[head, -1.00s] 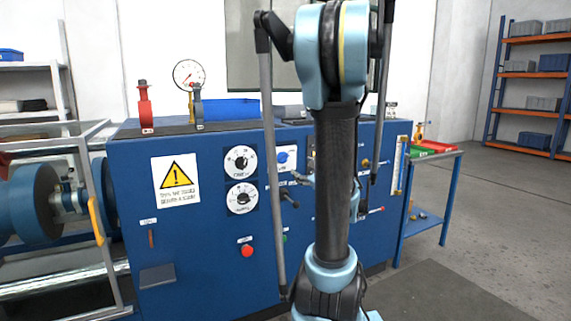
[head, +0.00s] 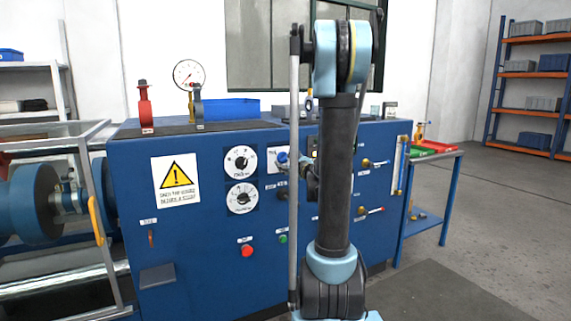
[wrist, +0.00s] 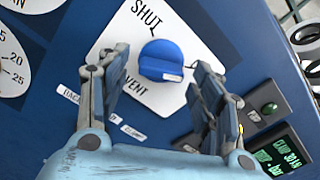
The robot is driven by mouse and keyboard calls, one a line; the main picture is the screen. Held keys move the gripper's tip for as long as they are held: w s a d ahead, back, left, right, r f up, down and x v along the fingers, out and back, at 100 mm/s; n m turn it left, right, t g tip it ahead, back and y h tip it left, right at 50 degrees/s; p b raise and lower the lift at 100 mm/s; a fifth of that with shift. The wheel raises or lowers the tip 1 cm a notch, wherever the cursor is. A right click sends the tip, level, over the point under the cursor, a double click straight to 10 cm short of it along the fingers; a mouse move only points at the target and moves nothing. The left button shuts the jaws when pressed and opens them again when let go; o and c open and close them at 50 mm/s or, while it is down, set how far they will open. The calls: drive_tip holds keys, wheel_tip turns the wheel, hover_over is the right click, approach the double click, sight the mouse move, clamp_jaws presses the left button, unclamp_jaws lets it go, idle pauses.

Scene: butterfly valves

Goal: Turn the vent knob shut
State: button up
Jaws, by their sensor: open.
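The vent knob (wrist: 160,58) is a round blue knob on a white plate (wrist: 205,40) in the wrist view. The plate reads SHUT above the knob and VENT below it. A pale mark shows at the knob's lower right edge, pointing away from SHUT. My gripper (wrist: 159,62) is open, with one finger to each side of the knob in the picture. I see no clear contact, and the depth of the fingertips is hard to tell. In the head view my arm partly covers this part of the blue panel, and the white plate (head: 270,165) shows just left of the gripper.
The blue cabinet (head: 205,255) carries two dials, a red button (head: 247,250) and levers (head: 375,163). In the wrist view a green-lit display (wrist: 278,150) and a dark button (wrist: 268,108) lie close to the right finger.

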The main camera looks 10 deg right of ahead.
drive_tip(key=shift+w+a, duration=0.15)
drive_tip(key=shift+w, duration=0.35)
